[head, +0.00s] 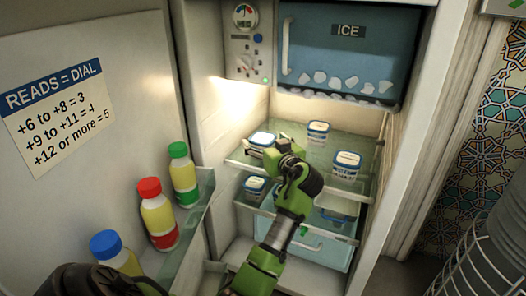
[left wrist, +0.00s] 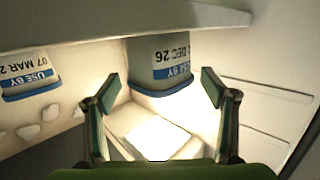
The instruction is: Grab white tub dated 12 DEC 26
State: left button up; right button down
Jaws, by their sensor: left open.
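A white tub with a blue-edged lid stands at the left of the upper fridge shelf in the head view (head: 262,138). My left gripper (head: 258,153) is open right by it, at its near side. In the left wrist view, which looks upside down, a tub (left wrist: 160,52) shows beyond and between the open fingers of my left gripper (left wrist: 160,97). Its label reads "USE BY" and "DEC 26"; the day is not clearly readable. Another tub (left wrist: 30,78) to the left there reads "07 MAR 2". My right gripper is not seen.
Other tubs stand on the upper shelf at the middle (head: 318,131) and right (head: 347,167). A lower shelf holds a tub (head: 254,187). The ice box (head: 345,60) hangs above. The open door (head: 90,110) with bottles (head: 157,213) is at left.

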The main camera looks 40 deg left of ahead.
pick_arm(q)
jog(key=shift+x, duration=1.1)
jog(key=c, duration=1.2)
jog(key=shift+o, duration=0.2)
